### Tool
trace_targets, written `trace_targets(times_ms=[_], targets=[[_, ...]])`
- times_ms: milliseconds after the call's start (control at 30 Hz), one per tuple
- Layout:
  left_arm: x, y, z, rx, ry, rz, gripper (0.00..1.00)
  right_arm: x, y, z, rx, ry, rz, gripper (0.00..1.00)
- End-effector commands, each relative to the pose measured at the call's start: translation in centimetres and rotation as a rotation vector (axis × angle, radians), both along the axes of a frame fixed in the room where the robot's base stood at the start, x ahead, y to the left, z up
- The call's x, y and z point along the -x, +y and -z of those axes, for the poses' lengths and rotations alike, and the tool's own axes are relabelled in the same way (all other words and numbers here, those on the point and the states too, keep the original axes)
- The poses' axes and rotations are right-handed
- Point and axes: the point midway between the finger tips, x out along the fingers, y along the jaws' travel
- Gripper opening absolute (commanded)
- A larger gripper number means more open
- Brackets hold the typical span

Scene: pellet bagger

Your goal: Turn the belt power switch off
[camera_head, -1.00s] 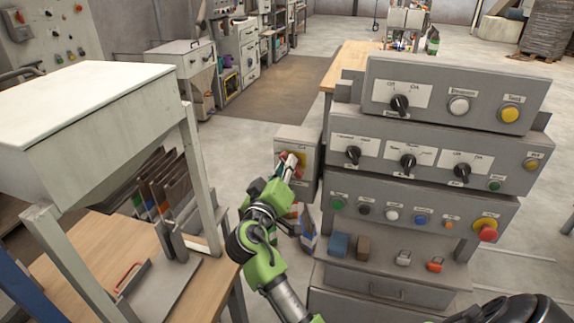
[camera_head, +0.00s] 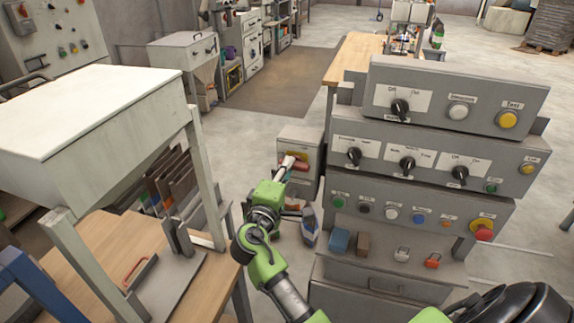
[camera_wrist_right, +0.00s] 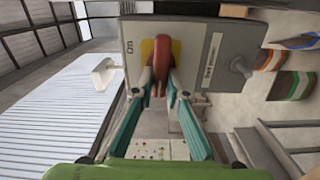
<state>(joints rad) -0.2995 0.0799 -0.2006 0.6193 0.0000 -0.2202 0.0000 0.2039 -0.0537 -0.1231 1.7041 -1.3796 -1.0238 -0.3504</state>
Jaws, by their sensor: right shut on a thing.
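The belt power switch box (camera_head: 300,141) is a grey box on the left side of the control console. In the right wrist view its grey face (camera_wrist_right: 205,35) carries a yellow plate, a red lever (camera_wrist_right: 161,58), an "on" label and a small text label. My right gripper (camera_wrist_right: 160,85) has its teal-sided fingers closed around the lever's end. In the head view this gripper (camera_head: 291,170) is at the box front and partly covers the lever. The lever's exact angle is hard to tell. My left gripper is not in view.
The console (camera_head: 430,150) stands right of the box, with black knobs, coloured buttons and a red emergency button (camera_head: 482,230). A wooden table (camera_head: 195,290) and a pale hopper (camera_head: 85,115) stand at the left. Floor shows behind the box.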

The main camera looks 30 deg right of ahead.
Motion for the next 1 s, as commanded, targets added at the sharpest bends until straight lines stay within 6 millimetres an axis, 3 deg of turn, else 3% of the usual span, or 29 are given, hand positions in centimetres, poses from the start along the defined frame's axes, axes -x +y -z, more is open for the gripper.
trace_targets(times_ms=[700,733,767,1000], targets=[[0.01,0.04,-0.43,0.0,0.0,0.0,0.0,0.02,-0.2,-0.17,0.051,0.051,0.003,0.0],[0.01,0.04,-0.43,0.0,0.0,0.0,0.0,0.02,-0.2,-0.17,0.051,0.051,0.003,0.21],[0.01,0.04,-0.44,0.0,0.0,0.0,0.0,0.01,-0.19,-0.16,0.051,0.051,0.003,0.29],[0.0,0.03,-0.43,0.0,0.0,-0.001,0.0,0.01,-0.13,-0.02,0.048,0.051,0.002,0.31]])
